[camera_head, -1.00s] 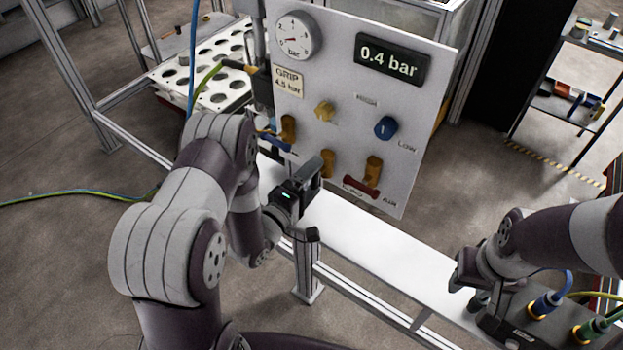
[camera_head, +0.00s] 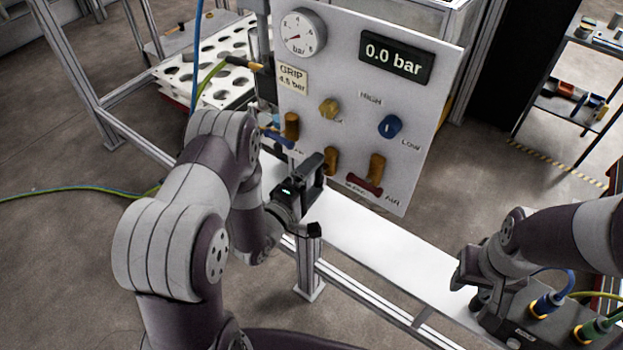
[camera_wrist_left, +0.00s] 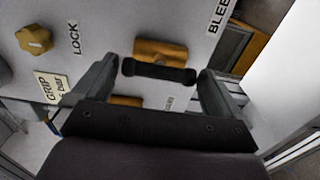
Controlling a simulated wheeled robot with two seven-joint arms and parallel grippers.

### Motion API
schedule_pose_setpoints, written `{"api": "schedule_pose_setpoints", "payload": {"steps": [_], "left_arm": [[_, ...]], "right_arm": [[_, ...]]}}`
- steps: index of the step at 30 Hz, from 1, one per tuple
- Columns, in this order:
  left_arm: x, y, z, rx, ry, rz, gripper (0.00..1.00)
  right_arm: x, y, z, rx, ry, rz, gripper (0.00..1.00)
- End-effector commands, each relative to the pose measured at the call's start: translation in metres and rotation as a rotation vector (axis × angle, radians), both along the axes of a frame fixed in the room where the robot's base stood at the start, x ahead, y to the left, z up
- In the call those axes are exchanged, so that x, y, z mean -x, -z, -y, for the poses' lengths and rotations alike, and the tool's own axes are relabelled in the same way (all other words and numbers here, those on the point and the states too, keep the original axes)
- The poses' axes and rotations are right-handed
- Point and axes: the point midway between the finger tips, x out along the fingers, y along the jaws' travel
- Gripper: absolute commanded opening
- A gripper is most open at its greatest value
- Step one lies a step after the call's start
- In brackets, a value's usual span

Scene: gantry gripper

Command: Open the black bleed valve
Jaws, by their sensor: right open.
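The black bleed valve shows in the left wrist view as a black bar handle (camera_wrist_left: 158,71) on a brass body. The handle lies across the picture, along the line between my left gripper's fingers. My left gripper (camera_wrist_left: 158,76) is open, one finger beyond each end of the handle, with small gaps visible. In the head view, my left gripper (camera_head: 315,196) is at the panel's lower edge. There it hides the black handle, and a brass body (camera_head: 331,157) shows behind it. My right gripper (camera_head: 475,289) is far to the right, low beside a grey block; its fingers are hard to make out.
The white panel (camera_head: 445,95) carries a gauge (camera_head: 303,33), a display (camera_head: 395,54) reading 0.0 bar, a yellow knob (camera_head: 330,107) and a blue knob (camera_head: 389,126). A red-handled valve (camera_head: 365,187) sits close right of my left gripper, a blue-handled valve (camera_head: 278,139) to its left.

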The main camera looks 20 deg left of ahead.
Motion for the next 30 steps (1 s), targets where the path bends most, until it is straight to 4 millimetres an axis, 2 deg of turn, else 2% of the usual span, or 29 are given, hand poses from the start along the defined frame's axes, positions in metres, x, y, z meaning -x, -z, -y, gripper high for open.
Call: {"api": "schedule_pose_setpoints", "payload": {"steps": [5,8,15,18,23,30], "left_arm": [[0.013,0.002,-0.006,-0.001,-0.003,-0.001,1.00],[0.033,0.004,-0.014,0.000,-0.005,-0.002,1.00],[0.093,0.004,-0.037,0.001,-0.011,-0.002,1.00],[0.108,0.002,-0.042,0.001,-0.008,-0.003,1.00],[0.119,0.001,-0.044,0.002,-0.002,-0.002,1.00],[0.120,0.000,-0.044,0.001,-0.001,-0.001,1.00]], "right_arm": [[0.000,0.006,0.000,0.000,0.000,0.000,0.42],[0.000,0.012,0.000,0.000,0.000,0.000,0.42],[0.000,0.028,0.000,0.000,0.000,0.000,0.42],[0.000,0.030,0.000,0.000,0.000,0.000,0.42],[0.000,0.031,0.000,0.000,0.000,0.000,0.42],[0.000,0.030,0.000,0.000,0.000,0.000,0.42]]}}
